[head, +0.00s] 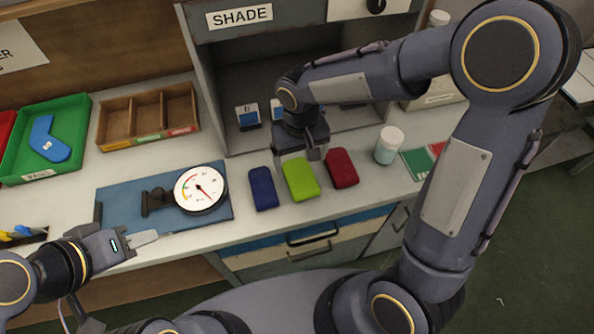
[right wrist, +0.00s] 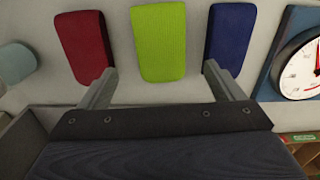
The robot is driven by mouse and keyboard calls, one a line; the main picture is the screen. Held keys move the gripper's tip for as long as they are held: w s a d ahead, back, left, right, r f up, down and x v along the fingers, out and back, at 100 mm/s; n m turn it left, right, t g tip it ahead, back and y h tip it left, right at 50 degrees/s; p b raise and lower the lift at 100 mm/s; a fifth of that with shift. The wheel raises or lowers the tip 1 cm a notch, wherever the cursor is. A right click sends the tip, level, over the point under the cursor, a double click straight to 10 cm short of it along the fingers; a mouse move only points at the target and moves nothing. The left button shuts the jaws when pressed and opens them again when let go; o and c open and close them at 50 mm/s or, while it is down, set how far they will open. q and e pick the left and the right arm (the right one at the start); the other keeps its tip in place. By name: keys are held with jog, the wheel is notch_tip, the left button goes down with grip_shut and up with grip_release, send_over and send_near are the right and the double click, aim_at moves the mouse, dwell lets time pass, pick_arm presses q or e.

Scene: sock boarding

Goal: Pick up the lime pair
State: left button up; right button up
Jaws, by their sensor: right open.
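The lime pair (head: 300,179) is a folded, ribbed bundle lying on the counter between a navy pair (head: 263,188) and a dark red pair (head: 341,168). My right gripper (head: 298,160) is above and just behind the lime pair. In the right wrist view its open fingers (right wrist: 160,88) are spread apart, and the lime pair (right wrist: 159,42) lies beyond them, centred in the gap. Nothing is between the fingers. My left gripper (head: 150,239) is at the counter's front edge on the left, away from the pairs; its finger opening is unclear.
A dial gauge (head: 200,190) sits on a blue mat (head: 120,207) left of the pairs. A white-capped jar (head: 388,145) stands to the right. The SHADE booth (head: 215,100) rises behind. A wooden divided box (head: 118,125) and green tray (head: 80,112) are at left.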

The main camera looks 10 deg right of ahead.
aim_at(300, 177)
jog(key=f, duration=0.7)
jog(key=shift+s, duration=0.4)
jog(key=shift+c, duration=0.5)
jog(key=c, duration=1)
